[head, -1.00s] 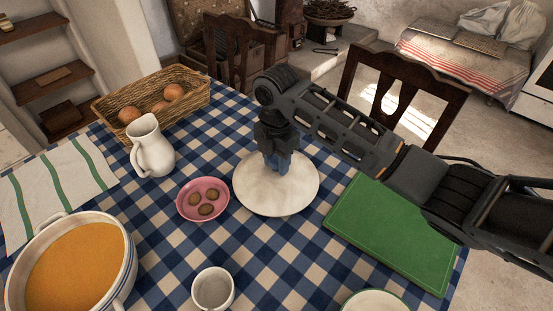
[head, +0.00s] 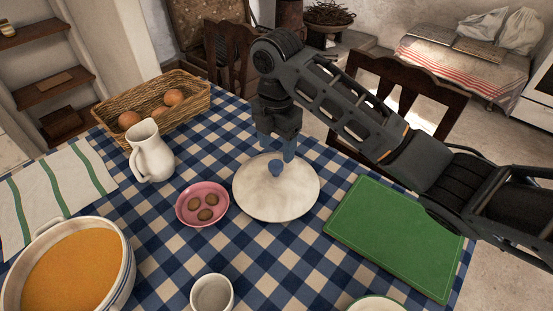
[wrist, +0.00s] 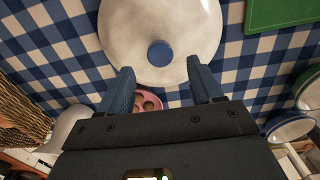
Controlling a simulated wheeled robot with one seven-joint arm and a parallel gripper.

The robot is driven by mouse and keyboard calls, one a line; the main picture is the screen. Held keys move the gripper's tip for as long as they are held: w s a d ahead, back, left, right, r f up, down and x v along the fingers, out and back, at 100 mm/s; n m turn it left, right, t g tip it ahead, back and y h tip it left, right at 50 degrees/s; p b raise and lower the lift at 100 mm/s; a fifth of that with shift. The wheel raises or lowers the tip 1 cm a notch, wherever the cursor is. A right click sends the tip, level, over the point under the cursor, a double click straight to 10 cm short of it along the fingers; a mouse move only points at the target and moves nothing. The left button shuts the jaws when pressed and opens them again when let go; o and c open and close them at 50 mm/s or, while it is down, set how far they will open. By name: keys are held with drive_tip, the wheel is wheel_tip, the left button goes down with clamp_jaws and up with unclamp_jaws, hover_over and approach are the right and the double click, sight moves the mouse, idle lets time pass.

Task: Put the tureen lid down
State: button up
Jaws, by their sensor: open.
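The tureen lid (head: 276,199) is a round off-white disc with a blue knob (head: 276,168). It lies on the checked tablecloth between the pink dish and the green board. It also shows in the wrist view (wrist: 160,25), its blue knob (wrist: 160,53) beyond my fingertips. My gripper (head: 277,149) is open and empty, just above the knob, with blue fingers pointing down. The tureen (head: 128,267), white with blue bands, stands uncovered at the lower left and holds orange soup (head: 72,275).
A pink dish (head: 181,213) with brown rounds lies left of the lid. A white pitcher (head: 151,155), wicker basket (head: 190,112), white cup (head: 212,293) and green board (head: 395,237) stand around it. Wooden chairs (head: 420,80) are behind the table.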

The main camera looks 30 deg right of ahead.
wheel_tip(320, 180, up, 5)
drive_tip(key=shift+f+p, duration=0.1)
drive_tip(key=shift+p, duration=0.3)
